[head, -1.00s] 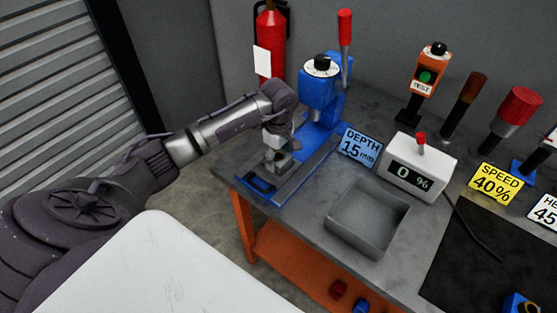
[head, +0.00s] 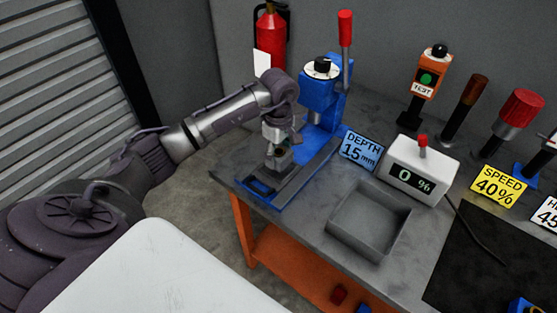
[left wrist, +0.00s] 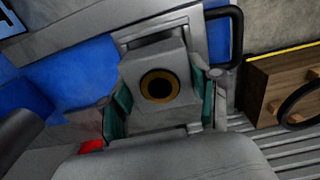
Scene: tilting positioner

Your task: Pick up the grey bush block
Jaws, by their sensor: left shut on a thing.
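The grey bush block (head: 280,160) is at the front part of the blue press (head: 318,92), above its grey slide bed. In the left wrist view the block (left wrist: 158,57) shows its face with a brass-coloured ring around a dark hole. My left gripper (head: 275,151) comes down from above, and its teal-padded fingers (left wrist: 160,100) are closed on the block's two sides. I cannot tell for sure whether a gap separates the block from the bed. My right gripper is not in view.
A grey open tray (head: 402,212) and a white display box (head: 421,168) reading 0 % stand right of the press. A blue DEPTH 15 mm sign (head: 361,150) is beside it. In the left wrist view a wooden box (left wrist: 280,90) is at the right.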

